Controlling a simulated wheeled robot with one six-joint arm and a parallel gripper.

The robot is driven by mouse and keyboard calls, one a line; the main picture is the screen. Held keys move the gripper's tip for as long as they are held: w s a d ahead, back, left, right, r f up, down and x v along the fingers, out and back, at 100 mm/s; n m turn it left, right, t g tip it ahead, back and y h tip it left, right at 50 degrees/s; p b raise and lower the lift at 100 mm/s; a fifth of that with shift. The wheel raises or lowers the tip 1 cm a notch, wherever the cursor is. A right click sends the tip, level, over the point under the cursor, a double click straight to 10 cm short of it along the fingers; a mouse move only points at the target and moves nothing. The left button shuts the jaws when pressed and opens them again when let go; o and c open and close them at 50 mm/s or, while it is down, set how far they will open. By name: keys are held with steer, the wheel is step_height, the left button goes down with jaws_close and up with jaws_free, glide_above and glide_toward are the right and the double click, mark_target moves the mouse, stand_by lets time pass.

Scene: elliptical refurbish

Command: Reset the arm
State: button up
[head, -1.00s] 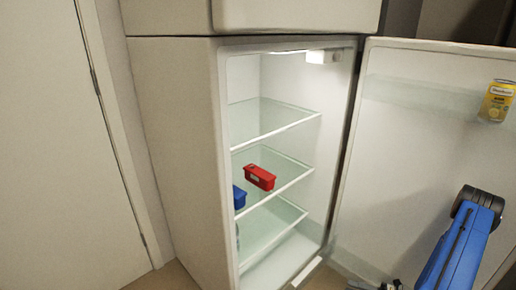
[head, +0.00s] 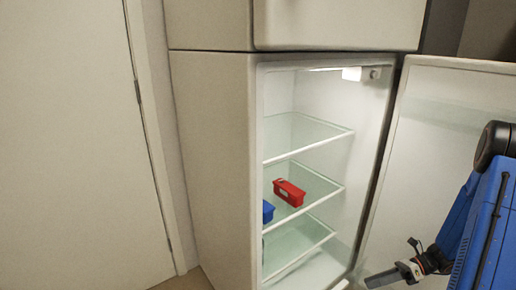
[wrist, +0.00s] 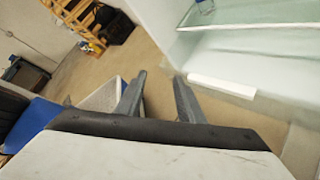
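My gripper (wrist: 158,98) shows in the wrist view with its two fingers apart and nothing between them. In the head view my gripper (head: 385,278) is low, at the fridge's lower right, beside the open door. The blue arm links reach down at the right edge. No object is held.
The open fridge (head: 215,160) has glass shelves; a red box (head: 288,193) and a blue box (head: 268,212) sit on the middle one. Its door (head: 425,150) stands open at the right. In the wrist view, a pale bin (wrist: 102,97) and wooden pallet (wrist: 75,20) stand on the floor.

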steer(key=s+a+r+n+g+h, duration=0.1)
steer(key=s+a+r+n+h, duration=0.35)
steer(key=r+n, duration=0.35)
steer(key=s+a+r+n+g+h, duration=0.1)
steer(key=s+a+r+n+h, duration=0.3)
steer(key=r, duration=0.5)
steer(key=s+a+r+n+t+h, duration=0.1)
steer(key=s+r+n+t+h, duration=0.1)
steer(key=s+r+n, duration=0.4)
steer(key=s+a+r+n+t+h, duration=0.2)
steer(key=s+r+n+t, duration=0.3)
steer(key=n, duration=0.3)
steer(key=shift+s+a+r+n+h, duration=0.35)
steer(key=shift+s+r, duration=0.15)
steer(key=shift+r, duration=0.4)
steer(key=shift+a, duration=0.1)
